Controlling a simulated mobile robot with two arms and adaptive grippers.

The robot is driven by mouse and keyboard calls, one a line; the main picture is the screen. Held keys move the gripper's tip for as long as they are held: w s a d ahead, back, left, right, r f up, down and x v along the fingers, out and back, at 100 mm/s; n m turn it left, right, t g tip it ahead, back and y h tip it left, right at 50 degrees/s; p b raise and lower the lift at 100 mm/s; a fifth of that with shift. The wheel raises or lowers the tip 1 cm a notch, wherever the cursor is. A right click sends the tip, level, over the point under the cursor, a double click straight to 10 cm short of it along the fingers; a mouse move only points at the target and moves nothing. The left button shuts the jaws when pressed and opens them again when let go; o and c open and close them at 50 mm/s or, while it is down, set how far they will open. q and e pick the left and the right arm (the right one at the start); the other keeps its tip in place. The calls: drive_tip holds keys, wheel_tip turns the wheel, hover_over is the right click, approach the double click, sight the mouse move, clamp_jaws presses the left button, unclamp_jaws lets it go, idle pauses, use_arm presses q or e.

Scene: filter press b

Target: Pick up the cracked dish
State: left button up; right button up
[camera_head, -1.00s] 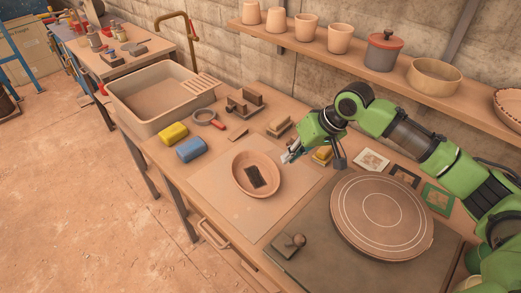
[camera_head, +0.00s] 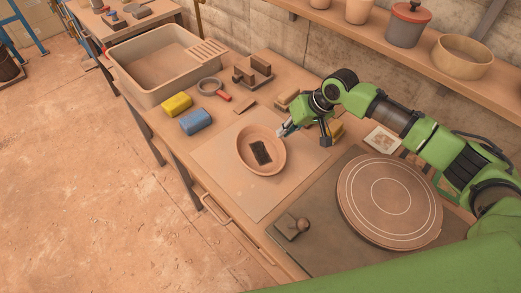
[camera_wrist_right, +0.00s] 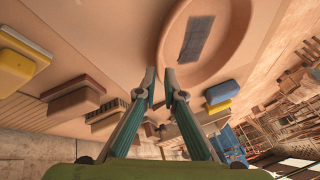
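The dish (camera_head: 248,163) is an oval terracotta bowl with a dark rectangular patch inside it. It lies on a pale board (camera_head: 222,177) on the workbench; I cannot make out a crack. My right gripper (camera_head: 282,132) is at the dish's upper right rim in the head view. In the right wrist view the dish (camera_wrist_right: 228,50) fills the top centre. There the right gripper (camera_wrist_right: 160,73) is open with a narrow gap, one fingertip on each side of the near rim. I cannot tell whether they touch it. My left gripper is not in view.
A round disc (camera_head: 389,203) lies on a dark mat (camera_head: 325,245) to the right, near a small knobbed tool (camera_head: 291,225). Yellow (camera_head: 177,104) and blue (camera_head: 195,121) sponges lie left of the dish. A sink (camera_head: 160,72) is beyond, and a shelf (camera_head: 378,45) overhangs the back.

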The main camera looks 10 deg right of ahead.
sight(260, 151)
drive_tip(key=p+x, duration=0.1)
drive_tip(key=x, duration=0.4)
drive_tip(key=shift+d, duration=0.1)
drive_tip(key=shift+c, duration=0.4)
clamp_jaws()
drive_tip(key=shift+r, duration=0.1)
drive_tip(key=shift+w+r, duration=0.1)
